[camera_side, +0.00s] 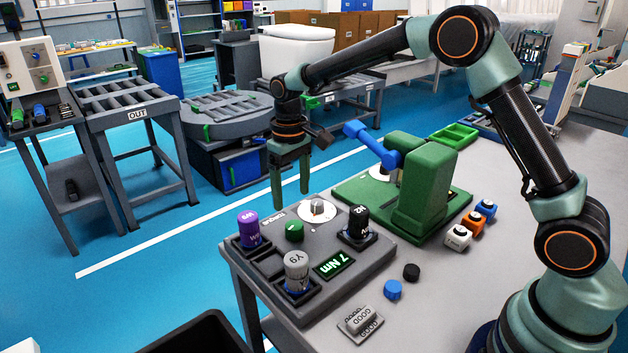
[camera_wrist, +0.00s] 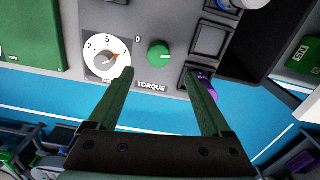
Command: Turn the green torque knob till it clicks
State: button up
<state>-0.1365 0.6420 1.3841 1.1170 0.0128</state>
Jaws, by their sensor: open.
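The green torque knob (camera_side: 294,231) sits on the grey torque panel (camera_side: 268,292) beside a round white dial. In the wrist view the knob (camera_wrist: 158,54) has a pale pointer mark and lies beyond my fingertips, between their lines. The word TORQUE is printed beside it. My gripper (camera_side: 290,196) points down above the panel's far edge. Its two green fingers are apart and empty in the wrist view (camera_wrist: 160,82). They appear clear of the knob.
A purple cylinder (camera_side: 249,229), a grey cylinder (camera_side: 297,270) and a black cylinder (camera_side: 358,222) stand in holders around the panel. A green press with a blue lever (camera_side: 372,143) stands behind. A black bin (camera_side: 200,335) lies at front left.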

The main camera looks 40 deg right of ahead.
jog(key=shift+r, duration=1.6)
jog(key=s+d+r+t, duration=0.2)
jog(key=s+r, duration=0.1)
jog(key=s, duration=0.4)
jog(key=s+d+r+m+t, duration=0.1)
jog(key=s+d+r, duration=0.1)
jog(key=s, duration=0.4)
jog(key=s+d+r+t, duration=0.2)
jog(key=s+r, duration=0.1)
jog(key=s, duration=0.4)
jog(key=shift+s+d+r+t, duration=0.3)
jog(key=shift+d+r, duration=0.05)
